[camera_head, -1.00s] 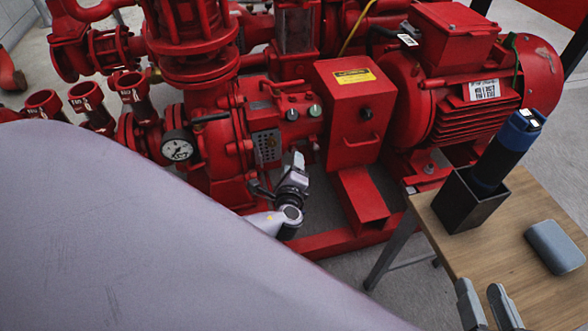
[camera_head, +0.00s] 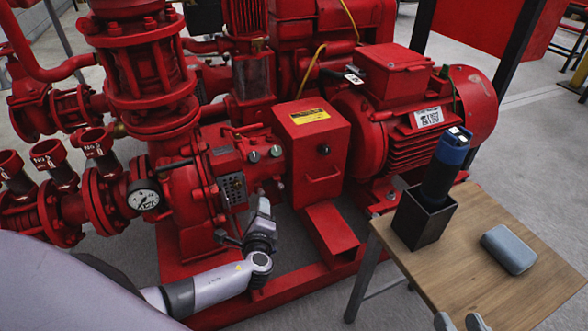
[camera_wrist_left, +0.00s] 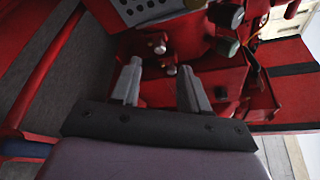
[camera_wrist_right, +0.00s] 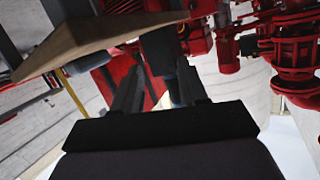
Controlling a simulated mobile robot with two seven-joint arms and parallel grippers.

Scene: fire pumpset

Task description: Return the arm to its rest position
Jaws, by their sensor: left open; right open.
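My left arm (camera_head: 222,284) reaches in from the lower left in the head view. Its gripper (camera_head: 262,208) is in front of the red pump set, just below the perforated control panel (camera_head: 234,188). In the left wrist view the left gripper (camera_wrist_left: 160,85) has its two fingers apart with nothing between them, facing the red machine's knobs. My right gripper (camera_head: 459,322) shows only its fingertips at the bottom edge of the head view, by the wooden table. In the right wrist view the right gripper (camera_wrist_right: 157,88) is open and I see nothing held.
The pump set has a pressure gauge (camera_head: 144,196), a red box with a yellow label (camera_head: 312,145) and a motor (camera_head: 420,125). The wooden table (camera_head: 475,275) carries a black holder (camera_head: 424,220) with a blue-topped cylinder (camera_head: 445,165) and a grey case (camera_head: 509,249).

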